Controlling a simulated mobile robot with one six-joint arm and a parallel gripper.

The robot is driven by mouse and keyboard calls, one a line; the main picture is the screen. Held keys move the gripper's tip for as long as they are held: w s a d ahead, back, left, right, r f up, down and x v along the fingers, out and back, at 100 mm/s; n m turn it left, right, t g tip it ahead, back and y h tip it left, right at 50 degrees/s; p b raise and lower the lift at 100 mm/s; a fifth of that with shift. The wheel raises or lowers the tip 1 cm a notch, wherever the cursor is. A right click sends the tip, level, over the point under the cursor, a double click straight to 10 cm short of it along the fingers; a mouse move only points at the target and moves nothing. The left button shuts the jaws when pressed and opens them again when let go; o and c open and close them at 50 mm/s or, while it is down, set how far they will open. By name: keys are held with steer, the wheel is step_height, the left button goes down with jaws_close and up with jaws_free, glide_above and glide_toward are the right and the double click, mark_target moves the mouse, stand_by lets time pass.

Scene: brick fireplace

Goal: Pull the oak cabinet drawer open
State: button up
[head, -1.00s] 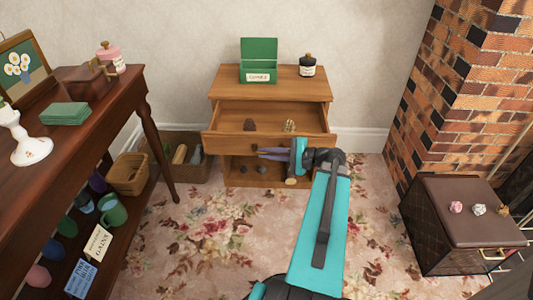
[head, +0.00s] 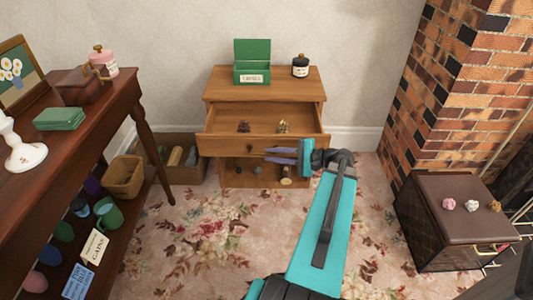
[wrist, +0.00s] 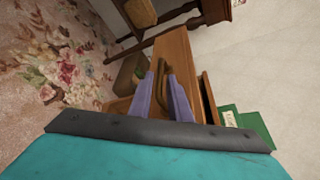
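The oak cabinet (head: 222,86) stands against the back wall. Its drawer (head: 221,144) is pulled out, with the inside open to view from above. In the wrist view, my fingers (wrist: 163,85) also stand apart in front of the cabinet wood.
Two small cone-like objects (head: 243,126) lie in the drawer. A green box (head: 252,72) and a dark jar (head: 300,66) stand on the cabinet. A dark wood table (head: 95,112) is at left. A brown-topped box (head: 455,203) stands at right. Patterned carpet lies between.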

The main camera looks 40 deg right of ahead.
steer(key=p+v, duration=0.1)
steer(key=v, duration=0.8)
steer(key=shift+s+p, duration=0.2)
steer(key=shift+p, duration=0.1)
steer(key=shift+d+r, duration=0.1)
steer(key=shift+r, duration=0.05)
